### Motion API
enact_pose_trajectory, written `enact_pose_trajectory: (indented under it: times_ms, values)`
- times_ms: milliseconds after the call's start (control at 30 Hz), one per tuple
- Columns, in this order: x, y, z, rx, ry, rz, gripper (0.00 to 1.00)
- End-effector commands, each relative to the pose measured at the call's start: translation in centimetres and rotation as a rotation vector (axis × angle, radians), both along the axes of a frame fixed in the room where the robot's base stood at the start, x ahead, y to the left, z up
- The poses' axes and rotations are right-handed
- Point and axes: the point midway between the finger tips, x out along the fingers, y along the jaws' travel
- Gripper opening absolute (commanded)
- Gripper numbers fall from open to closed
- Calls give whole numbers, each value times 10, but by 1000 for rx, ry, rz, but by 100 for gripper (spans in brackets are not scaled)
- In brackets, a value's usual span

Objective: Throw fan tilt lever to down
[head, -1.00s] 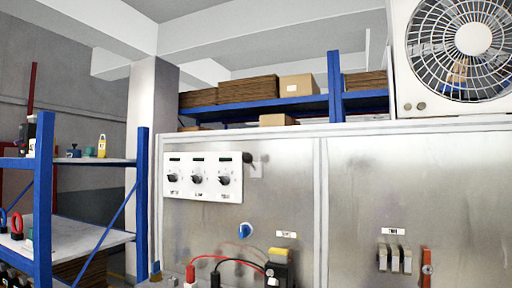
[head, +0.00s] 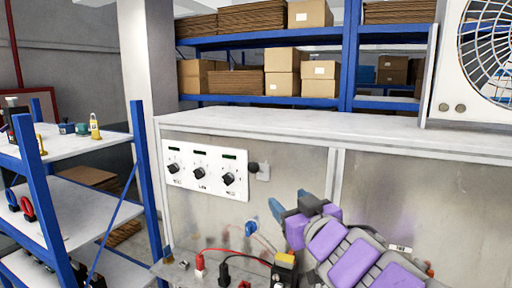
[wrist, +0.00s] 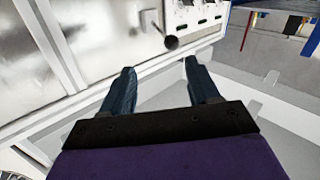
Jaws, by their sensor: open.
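A lever with a round black knob (head: 253,167) sticks out from a small white plate (head: 264,172) on the metal panel, just right of the white dial box; I take it for the fan tilt lever. In the wrist view its black knob (wrist: 171,42) shows ahead of the fingertips, on a short stem by its plate (wrist: 149,20). My gripper (head: 292,207) is open and empty, below and to the right of the lever, not touching it. Its two dark blue fingers (wrist: 160,70) are spread in the wrist view. The white fan unit (head: 490,50) stands on the cabinet at right.
The dial box (head: 207,169) has three black knobs. A blue knob (head: 249,229) and red and black cables lie below. A label (head: 400,248) shows at right, partly behind my arm. A blue shelf rack (head: 40,185) stands at left. The cabinet top (head: 300,124) is clear.

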Motion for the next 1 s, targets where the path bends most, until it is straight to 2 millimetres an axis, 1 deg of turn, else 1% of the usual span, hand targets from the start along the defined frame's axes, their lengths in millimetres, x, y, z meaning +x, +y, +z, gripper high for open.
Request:
enact_pose_trajectory:
  times_ms: [33,100,267,467,633,1000]
  values:
    - [-1,5,11,4,-12,21,60]
    - [-1,10,16,9,-24,43,60]
    - [6,15,16,11,-28,52,60]
    - [30,23,15,12,-27,50,60]
    - [53,37,15,10,-27,51,60]
    - [103,62,15,11,-26,50,60]
